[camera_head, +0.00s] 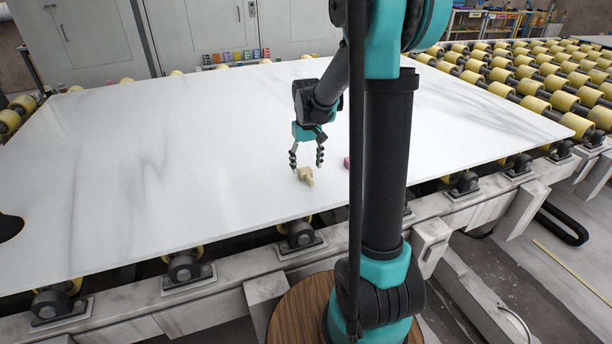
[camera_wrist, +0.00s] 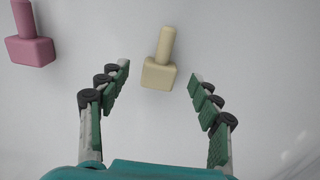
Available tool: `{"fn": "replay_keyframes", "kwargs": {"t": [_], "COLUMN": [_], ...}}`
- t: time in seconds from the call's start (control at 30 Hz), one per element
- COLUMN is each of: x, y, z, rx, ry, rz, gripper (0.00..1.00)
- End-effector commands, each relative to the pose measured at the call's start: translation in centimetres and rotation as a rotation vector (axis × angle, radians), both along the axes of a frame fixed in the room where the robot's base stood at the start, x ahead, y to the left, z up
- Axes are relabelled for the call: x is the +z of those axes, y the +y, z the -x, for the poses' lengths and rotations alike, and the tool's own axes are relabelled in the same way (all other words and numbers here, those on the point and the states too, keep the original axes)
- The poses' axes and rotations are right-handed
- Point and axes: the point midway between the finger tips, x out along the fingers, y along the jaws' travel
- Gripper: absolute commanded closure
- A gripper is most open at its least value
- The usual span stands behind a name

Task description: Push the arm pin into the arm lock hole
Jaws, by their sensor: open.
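A cream-coloured piece (camera_head: 305,174) with a blocky body and a round peg lies on the white stone slab (camera_head: 190,140). In the wrist view the cream piece (camera_wrist: 159,68) sits ahead of and between the fingertips, its peg pointing away. A pink piece (camera_wrist: 31,38) of the same shape lies to its left there; in the head view the pink piece (camera_head: 347,162) is partly hidden behind my arm. My gripper (camera_head: 307,164) is open and empty, pointing down just above the cream piece. I cannot tell which piece is the arm pin, and I see no clear lock hole.
The slab is mostly bare around the pieces. Its near edge lies over a roller frame (camera_head: 183,268). Yellow rollers (camera_head: 535,103) stretch to the right. A dark round opening (camera_head: 8,227) shows at the slab's left edge. Grey cabinets (camera_head: 215,30) stand behind.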

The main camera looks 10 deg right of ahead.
Motion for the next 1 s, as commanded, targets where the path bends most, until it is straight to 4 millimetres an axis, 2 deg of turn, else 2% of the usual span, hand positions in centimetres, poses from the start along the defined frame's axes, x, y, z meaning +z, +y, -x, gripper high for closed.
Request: {"fn": "replay_keyframes", "kwargs": {"t": [0.2, 0.53, 1.0], "x": [-2.9, -3.5, -3.5], "y": [0.1, 0.1, 0.1], "z": [-0.4, -0.4, -0.4], "rx": [0.000, 0.000, 0.000], "ry": [0.000, 0.000, 0.000], "rz": [0.000, 0.000, 0.000], "gripper": [0.36, 0.36, 0.93]}}
